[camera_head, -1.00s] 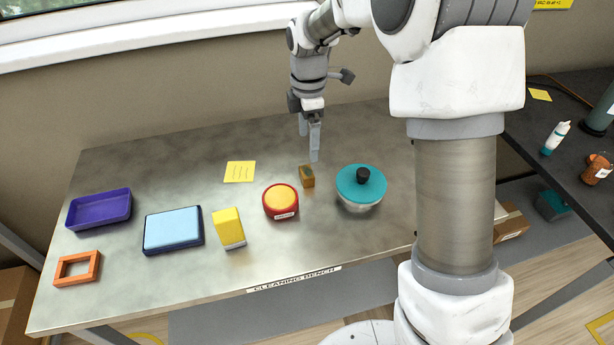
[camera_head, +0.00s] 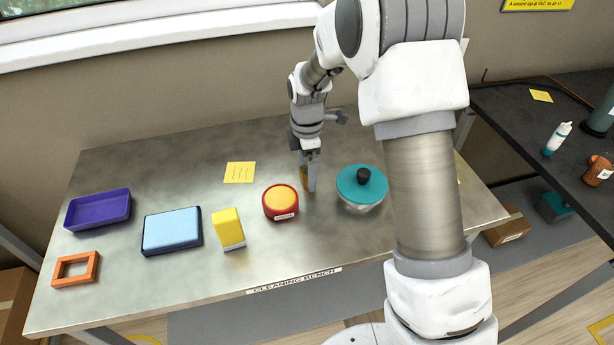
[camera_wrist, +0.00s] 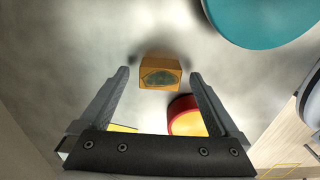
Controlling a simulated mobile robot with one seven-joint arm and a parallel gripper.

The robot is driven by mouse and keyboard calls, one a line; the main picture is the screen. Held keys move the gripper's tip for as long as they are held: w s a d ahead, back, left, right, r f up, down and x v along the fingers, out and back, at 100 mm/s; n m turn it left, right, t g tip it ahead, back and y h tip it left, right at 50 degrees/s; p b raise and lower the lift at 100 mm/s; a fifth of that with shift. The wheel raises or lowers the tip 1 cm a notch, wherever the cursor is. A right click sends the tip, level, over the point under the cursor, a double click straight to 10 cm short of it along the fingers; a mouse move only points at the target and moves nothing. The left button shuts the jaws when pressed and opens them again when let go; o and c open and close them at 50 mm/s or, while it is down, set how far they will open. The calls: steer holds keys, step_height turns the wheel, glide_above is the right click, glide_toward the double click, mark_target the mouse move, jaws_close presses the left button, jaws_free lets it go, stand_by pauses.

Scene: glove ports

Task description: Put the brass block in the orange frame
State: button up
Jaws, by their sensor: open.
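The brass block (camera_head: 303,174) stands on the steel bench, mostly hidden behind my gripper in the head view. In the wrist view the block (camera_wrist: 160,72) shows whole, with a dark greenish patch on one face. My gripper (camera_head: 309,184) is low over the bench at the block. The orange frame (camera_head: 76,270) lies flat and empty at the bench's front left corner.
A red round tub with a yellow top (camera_head: 280,203) stands close left of my gripper, a teal-lidded bowl (camera_head: 361,188) close right. A yellow block (camera_head: 229,229), blue tray (camera_head: 172,230) and purple tray (camera_head: 98,210) stand farther left. A yellow note (camera_head: 240,172) lies behind.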

jaws_close()
steer(key=shift+r, duration=0.1)
stand_by(0.5)
